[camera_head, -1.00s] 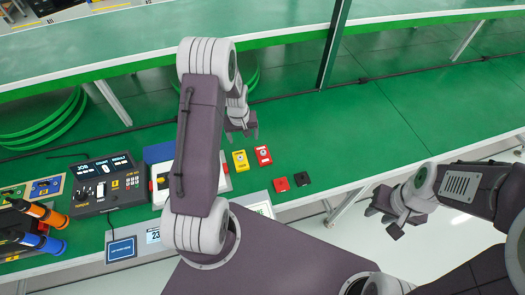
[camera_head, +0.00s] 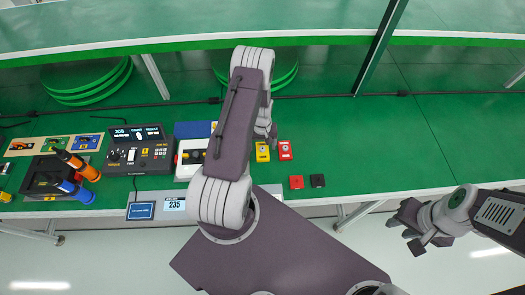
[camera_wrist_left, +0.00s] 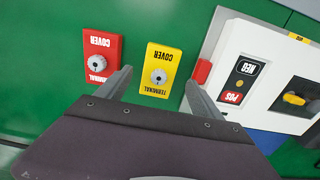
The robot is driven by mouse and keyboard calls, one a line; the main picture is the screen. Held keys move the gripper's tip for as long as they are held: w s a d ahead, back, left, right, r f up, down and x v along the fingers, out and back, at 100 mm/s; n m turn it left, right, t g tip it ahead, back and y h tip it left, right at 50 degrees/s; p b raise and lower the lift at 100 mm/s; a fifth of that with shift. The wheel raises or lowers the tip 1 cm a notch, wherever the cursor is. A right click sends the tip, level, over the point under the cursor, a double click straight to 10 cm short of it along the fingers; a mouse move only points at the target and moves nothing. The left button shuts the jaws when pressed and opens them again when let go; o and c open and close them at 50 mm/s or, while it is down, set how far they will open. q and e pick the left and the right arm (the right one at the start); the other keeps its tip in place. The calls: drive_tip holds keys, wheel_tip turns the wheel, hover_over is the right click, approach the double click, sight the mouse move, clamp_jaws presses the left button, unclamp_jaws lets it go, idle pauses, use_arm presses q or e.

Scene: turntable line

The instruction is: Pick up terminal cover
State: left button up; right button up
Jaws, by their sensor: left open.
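Two flat terminal covers lie on the green table: a yellow one (camera_head: 262,151) and a red one (camera_head: 285,150) to its right. In the left wrist view the yellow cover (camera_wrist_left: 160,70), with a round knob and "TERMINAL COVER" lettering, lies between and beyond the fingertips. The red cover (camera_wrist_left: 101,55) lies left of the left finger. My left gripper (camera_wrist_left: 158,82) is open and empty over the table by the yellow cover; its height above it is unclear. In the head view my left gripper (camera_head: 269,131) is partly hidden by its arm. My right gripper (camera_head: 405,234) appears open and empty, beyond the table's front edge.
A white box (camera_head: 184,171) with a NEG/POS panel stands close left of the yellow cover. Small red (camera_head: 296,182) and black (camera_head: 317,180) pieces lie near the front edge. A control unit (camera_head: 140,150) stands further left. The table's right side is clear.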

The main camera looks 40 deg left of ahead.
sight(263, 148)
use_arm(q)
wheel_tip(263, 148, down, 3)
drive_tip(key=shift+r, duration=0.1)
drive_tip(key=shift+w+f, duration=0.2)
drive_tip(key=shift+f, duration=0.25)
drive_tip(key=shift+s, duration=0.1)
drive_tip(key=c, duration=1.2)
drive_tip(key=shift+c, duration=1.4)
drive_tip(key=shift+r, duration=0.5)
wheel_tip(263, 148, up, 3)
drive_tip(key=shift+r+b, duration=0.1)
drive_tip(key=shift+b, duration=0.3)
drive_tip(key=s+d+r+b, duration=0.1)
drive_tip(key=s+d+r, duration=0.6)
drive_tip(key=d, duration=0.2)
drive_tip(key=shift+s, duration=0.2)
use_arm(e)
drive_tip(key=shift+f, duration=0.8)
